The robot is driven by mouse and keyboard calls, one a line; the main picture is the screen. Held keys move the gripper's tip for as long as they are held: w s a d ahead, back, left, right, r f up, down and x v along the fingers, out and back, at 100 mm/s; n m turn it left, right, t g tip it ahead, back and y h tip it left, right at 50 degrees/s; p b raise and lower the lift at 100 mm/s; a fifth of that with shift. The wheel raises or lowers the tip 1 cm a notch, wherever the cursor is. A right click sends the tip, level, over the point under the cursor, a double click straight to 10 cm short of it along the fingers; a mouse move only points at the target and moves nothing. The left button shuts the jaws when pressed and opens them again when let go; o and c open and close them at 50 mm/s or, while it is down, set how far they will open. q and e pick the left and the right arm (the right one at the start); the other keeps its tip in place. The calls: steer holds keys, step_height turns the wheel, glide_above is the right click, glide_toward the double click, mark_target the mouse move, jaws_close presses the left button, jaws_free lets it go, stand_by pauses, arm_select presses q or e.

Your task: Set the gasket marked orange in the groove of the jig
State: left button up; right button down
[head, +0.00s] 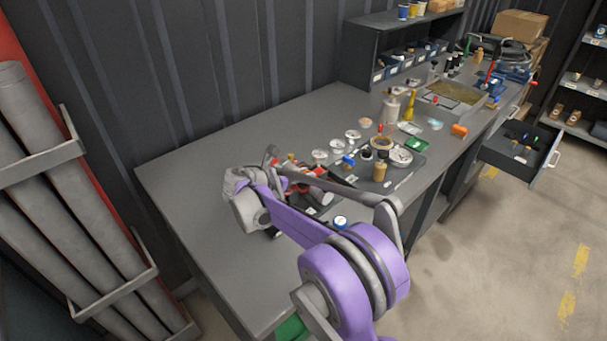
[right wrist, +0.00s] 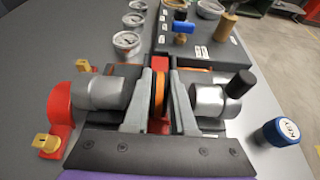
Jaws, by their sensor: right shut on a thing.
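My right gripper (right wrist: 161,90) is shut on an orange-edged ring, which I take to be the gasket marked orange (right wrist: 158,93). It stands edge-on between the two grey fingers. Red and metal fittings surround the fingers: a metal cylinder on a red bracket (right wrist: 61,108) at left and another metal cylinder (right wrist: 208,100) at right. I cannot tell for sure which part is the jig, and its groove is hidden. In the head view the red fittings (head: 318,194) sit beside my right wrist, which partly covers them. My left gripper is out of view.
A round blue-capped item marked KEY (right wrist: 280,132) stands right of the gripper. Several gauges (right wrist: 127,42) and a dark mat (right wrist: 213,52) with small parts lie beyond. A tray (head: 425,110) is farther along the bench. The bench's near left (head: 190,170) is clear.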

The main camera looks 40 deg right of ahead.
steer(key=c, duration=0.7)
jaws_free()
steer(key=shift+c, duration=0.2)
steer(key=v, duration=1.2)
steer(key=shift+r, duration=0.1)
